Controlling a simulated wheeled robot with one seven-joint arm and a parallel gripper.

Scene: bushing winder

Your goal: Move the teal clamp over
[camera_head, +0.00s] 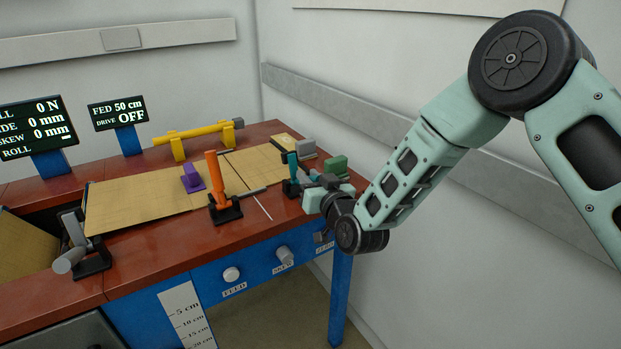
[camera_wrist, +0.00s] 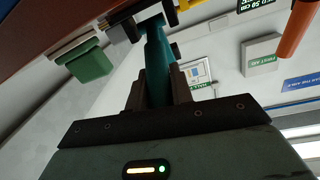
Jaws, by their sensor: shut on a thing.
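The teal clamp (camera_head: 292,166) stands toward the right end of the red-brown bench, with its teal lever upright on a dark base. In the wrist view its teal lever (camera_wrist: 156,68) runs up between my fingers. My gripper (camera_wrist: 158,92) is shut on that lever. In the head view my gripper (camera_head: 312,190) is at the clamp from the right and partly hides it. The lower part of the clamp is hard to make out there.
A green block (camera_head: 335,165) and a grey block (camera_head: 306,148) sit close behind my gripper. A yellow bar (camera_head: 200,132) spans the back. The wall is close on the right.

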